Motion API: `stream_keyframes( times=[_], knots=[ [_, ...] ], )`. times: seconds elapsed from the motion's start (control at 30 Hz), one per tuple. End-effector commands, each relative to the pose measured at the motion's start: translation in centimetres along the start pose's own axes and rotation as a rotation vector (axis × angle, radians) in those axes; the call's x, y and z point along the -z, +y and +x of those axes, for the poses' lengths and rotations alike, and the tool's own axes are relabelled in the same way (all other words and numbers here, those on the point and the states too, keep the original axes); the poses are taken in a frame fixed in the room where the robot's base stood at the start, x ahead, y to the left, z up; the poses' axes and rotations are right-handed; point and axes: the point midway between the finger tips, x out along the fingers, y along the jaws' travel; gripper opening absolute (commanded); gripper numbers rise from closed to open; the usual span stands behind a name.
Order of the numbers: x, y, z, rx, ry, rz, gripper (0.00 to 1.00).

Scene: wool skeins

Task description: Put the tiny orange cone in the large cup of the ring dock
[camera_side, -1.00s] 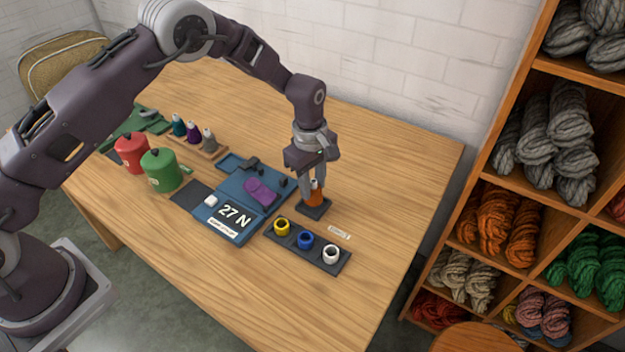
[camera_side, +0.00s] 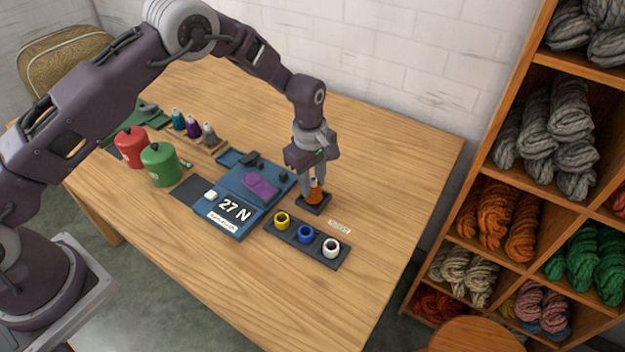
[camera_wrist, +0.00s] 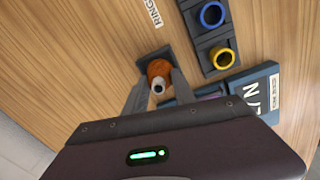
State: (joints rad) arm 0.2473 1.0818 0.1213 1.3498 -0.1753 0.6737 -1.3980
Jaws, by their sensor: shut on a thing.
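The tiny orange cone (camera_side: 315,196) stands upright on a small dark base (camera_side: 322,209), right of the blue scale. My gripper (camera_side: 314,184) points down over it and is shut on the cone. In the wrist view the cone (camera_wrist: 159,72) shows its pale top between my two fingers, with the dark base behind it. The ring dock (camera_side: 267,229) is a dark bar in front of the base, with a yellow cup (camera_side: 282,223), a blue cup (camera_side: 305,237) and a white cup (camera_side: 331,250). I cannot tell clearly which cup is largest.
The blue scale (camera_side: 226,229) reads 27 N and carries a purple piece (camera_side: 261,188). Red (camera_side: 130,149) and green (camera_side: 160,166) canisters and a rack of small cones (camera_side: 193,127) stand farther left. A small label (camera_side: 339,227) lies behind the dock. The table's right side is clear.

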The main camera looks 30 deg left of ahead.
Motion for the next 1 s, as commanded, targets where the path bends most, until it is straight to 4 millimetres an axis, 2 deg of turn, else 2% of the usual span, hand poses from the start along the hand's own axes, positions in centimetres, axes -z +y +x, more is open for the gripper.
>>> stream_keyframes(
  times=[0.6, 0.63, 0.73, 0.97, 1.0],
  knots=[
    [-0.02, -0.02, 0.43, 0.0, -0.001, 0.0, 0.0],
    [-0.02, -0.01, 0.42, 0.0, -0.001, 0.0, 0.37],
    [-0.01, -0.01, 0.41, 0.0, 0.0, 0.0, 0.57],
    [0.0, -0.01, 0.4, 0.0, 0.0, 0.0, 0.57],
    [-0.01, -0.02, 0.41, 0.0, 0.0, 0.0, 0.65]
  ],
)
